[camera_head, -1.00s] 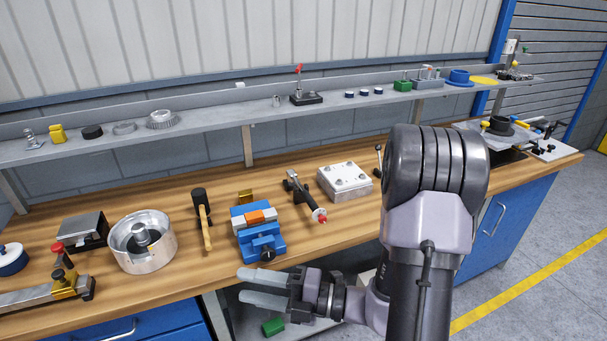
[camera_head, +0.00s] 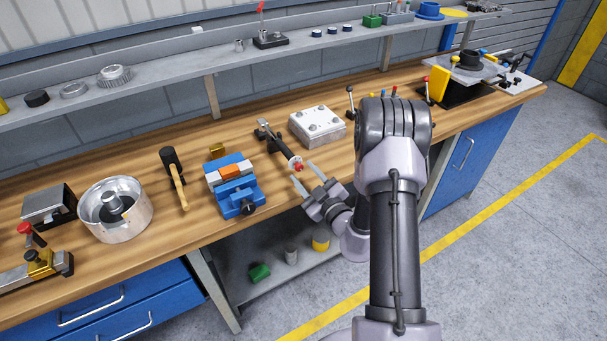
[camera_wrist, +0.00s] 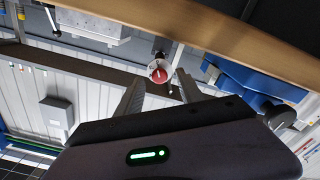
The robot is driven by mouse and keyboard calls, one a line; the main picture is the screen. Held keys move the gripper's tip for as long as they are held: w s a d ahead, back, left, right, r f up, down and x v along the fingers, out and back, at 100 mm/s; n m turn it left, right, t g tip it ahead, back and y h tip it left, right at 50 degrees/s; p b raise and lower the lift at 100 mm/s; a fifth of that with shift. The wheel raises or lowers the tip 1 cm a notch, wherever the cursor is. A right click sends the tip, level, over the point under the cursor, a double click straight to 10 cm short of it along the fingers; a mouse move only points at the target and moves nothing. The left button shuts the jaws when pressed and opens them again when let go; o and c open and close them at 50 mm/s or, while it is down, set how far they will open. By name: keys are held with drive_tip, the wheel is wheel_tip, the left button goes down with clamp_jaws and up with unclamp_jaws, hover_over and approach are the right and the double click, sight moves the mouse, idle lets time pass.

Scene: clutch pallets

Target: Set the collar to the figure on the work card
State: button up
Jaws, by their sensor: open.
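A dark tool with a silver collar (camera_head: 293,160) and a red end lies on the bench, its end pointing toward the front edge. In the wrist view its round red end face (camera_wrist: 158,72) with a pale rim is seen nearly head-on. My gripper (camera_head: 305,175) is open and empty at the bench's front edge, with its fingertips close to the collar end. In the wrist view the fingers (camera_wrist: 160,86) stand either side of the line to the red face, apparently short of it. Marks on the collar are too small to read. I cannot make out a work card.
A blue vise (camera_head: 238,197) holding an orange block stands left of the tool. A grey plated box (camera_head: 317,126) stands behind it to the right. A mallet (camera_head: 175,180) and a metal drum (camera_head: 116,212) are further left. A shelf (camera_head: 150,90) runs behind.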

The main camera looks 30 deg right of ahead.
drive_tip(key=shift+w, duration=0.65)
clamp_jaws()
